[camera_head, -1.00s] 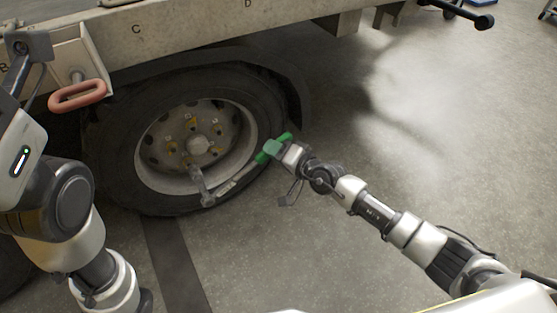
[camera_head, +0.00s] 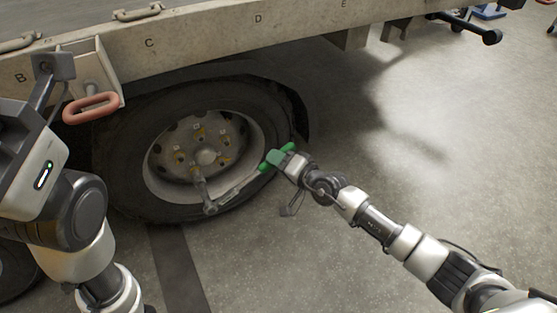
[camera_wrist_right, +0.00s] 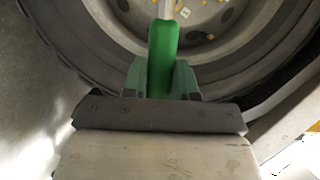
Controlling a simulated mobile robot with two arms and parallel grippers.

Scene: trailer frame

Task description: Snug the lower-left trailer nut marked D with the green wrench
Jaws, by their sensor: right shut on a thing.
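The green wrench (camera_head: 265,166) has a green handle, a long grey shaft and a socket end turned up toward the wheel hub. My right gripper (camera_head: 276,158) is shut on the green handle at the tire's right edge. In the right wrist view, the handle (camera_wrist_right: 163,60) stands upright between the fingers (camera_wrist_right: 161,82). My left arm is at the left; its fingers do not show.
The wheel (camera_head: 120,165) stands under the pale trailer frame beam (camera_head: 200,40), lettered B to E. A white bracket with a red loop handle (camera_head: 92,107) hangs at the upper left, close to my left arm. The floor (camera_head: 450,170) at the right is clear.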

